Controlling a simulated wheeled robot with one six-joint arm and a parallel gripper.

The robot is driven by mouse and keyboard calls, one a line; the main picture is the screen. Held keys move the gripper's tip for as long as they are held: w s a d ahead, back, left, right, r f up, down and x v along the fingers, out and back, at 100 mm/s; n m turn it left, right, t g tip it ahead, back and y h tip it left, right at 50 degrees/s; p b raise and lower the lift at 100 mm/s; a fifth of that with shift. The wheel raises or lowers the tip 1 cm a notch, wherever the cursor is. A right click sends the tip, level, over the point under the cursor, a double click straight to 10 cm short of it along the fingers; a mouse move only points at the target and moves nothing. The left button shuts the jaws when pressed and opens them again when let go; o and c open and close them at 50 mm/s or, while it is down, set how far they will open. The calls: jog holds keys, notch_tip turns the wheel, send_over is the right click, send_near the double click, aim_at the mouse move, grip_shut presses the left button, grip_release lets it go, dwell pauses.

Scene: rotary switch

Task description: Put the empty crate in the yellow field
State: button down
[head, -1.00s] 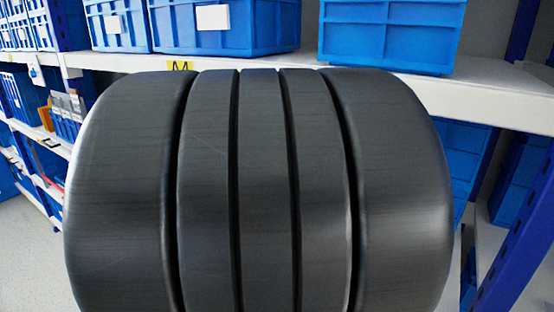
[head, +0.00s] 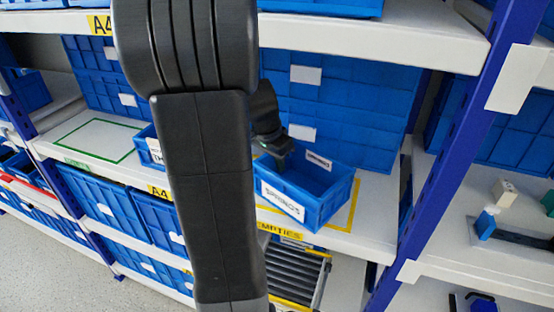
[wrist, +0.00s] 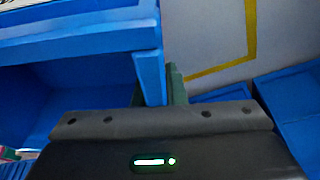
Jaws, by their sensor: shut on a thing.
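The blue crate (head: 320,187) labelled SPRINGS looks empty inside in the head view. It is at the yellow-outlined field (head: 354,210) on the middle shelf, with yellow line showing along its right side. I cannot tell whether it rests on the shelf or hangs just above it. My gripper (head: 280,163) is shut on the crate's left wall. In the wrist view, the green fingers of my gripper (wrist: 160,88) pinch the wall of the crate (wrist: 85,40). A yellow line (wrist: 228,68) shows on the white shelf beyond. My arm hides the field's left part.
Another labelled crate (head: 149,148) stands left of my arm, partly hidden. A green-outlined field (head: 97,140) farther left is empty. Tall blue crates (head: 345,105) stand behind. A shelf board (head: 400,38) lies above, and a blue upright (head: 447,165) stands right. An EMPTIES label (head: 279,231) marks the front edge.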

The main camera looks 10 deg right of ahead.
jog(key=shift+w+d+f, duration=0.1)
jog(key=shift+w+f, duration=0.05)
jog(key=shift+f, duration=0.15)
jog(key=c, duration=1.5)
grip_release()
jog(key=v, duration=0.8)
jog(key=shift+b, duration=0.4)
